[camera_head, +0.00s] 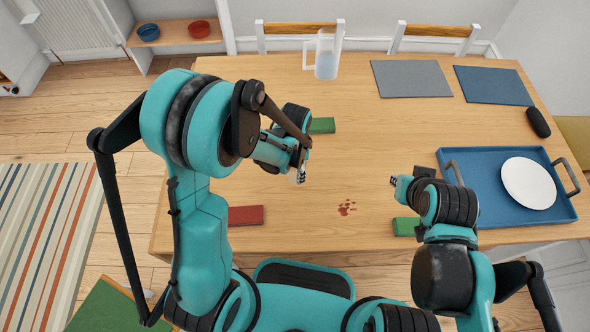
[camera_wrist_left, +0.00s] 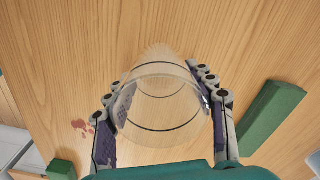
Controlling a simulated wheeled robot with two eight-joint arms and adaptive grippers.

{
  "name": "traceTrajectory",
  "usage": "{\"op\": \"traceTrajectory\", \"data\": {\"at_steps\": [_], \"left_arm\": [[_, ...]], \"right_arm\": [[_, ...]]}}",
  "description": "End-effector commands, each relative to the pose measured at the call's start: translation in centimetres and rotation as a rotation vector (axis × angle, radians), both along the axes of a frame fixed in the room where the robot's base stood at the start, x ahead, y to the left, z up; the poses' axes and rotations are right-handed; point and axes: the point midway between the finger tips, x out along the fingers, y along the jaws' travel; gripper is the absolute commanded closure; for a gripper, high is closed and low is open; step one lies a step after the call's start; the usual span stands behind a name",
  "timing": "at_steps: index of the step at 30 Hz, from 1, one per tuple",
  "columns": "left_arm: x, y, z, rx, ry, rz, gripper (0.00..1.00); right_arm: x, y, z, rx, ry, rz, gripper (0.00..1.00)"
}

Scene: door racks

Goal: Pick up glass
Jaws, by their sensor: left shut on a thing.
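A clear glass (camera_wrist_left: 160,118) with dark rings stands between the two fingers of my left gripper (camera_wrist_left: 165,103) in the left wrist view. The fingers touch it on both sides and are shut on it. In the head view my left gripper (camera_head: 298,172) is over the middle left of the wooden table, and the glass is mostly hidden by the hand. I cannot tell whether the glass touches the table. My right gripper (camera_head: 393,181) is near the blue tray's left side, apart from it; its finger opening is too small to tell.
A blue tray (camera_head: 465,156) with a white plate (camera_head: 528,183) lies at the right. A clear pitcher (camera_head: 326,54) stands at the back. Red (camera_head: 245,215) and green (camera_head: 321,125) blocks lie nearby. A reddish stain (camera_head: 347,208) marks the table. The table's middle is mostly free.

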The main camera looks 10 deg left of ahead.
Motion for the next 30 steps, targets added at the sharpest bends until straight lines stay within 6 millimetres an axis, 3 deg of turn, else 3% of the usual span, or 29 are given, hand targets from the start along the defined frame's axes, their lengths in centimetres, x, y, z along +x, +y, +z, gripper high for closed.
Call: {"op": "traceTrajectory", "data": {"at_steps": [10,17,30], "left_arm": [[0.0,0.0,0.8,0.0,0.0,0.0,0.8],[0.0,0.0,4.6,0.001,-0.001,0.0,0.8],[-0.8,-9.4,9.9,0.001,-0.001,-0.004,0.8]], "right_arm": [[0.0,0.0,0.4,0.0,0.0,0.0,0.86],[0.0,0.0,2.4,0.0,0.0,0.0,0.86],[0.0,0.0,5.1,0.0,0.0,0.0,0.86]]}}
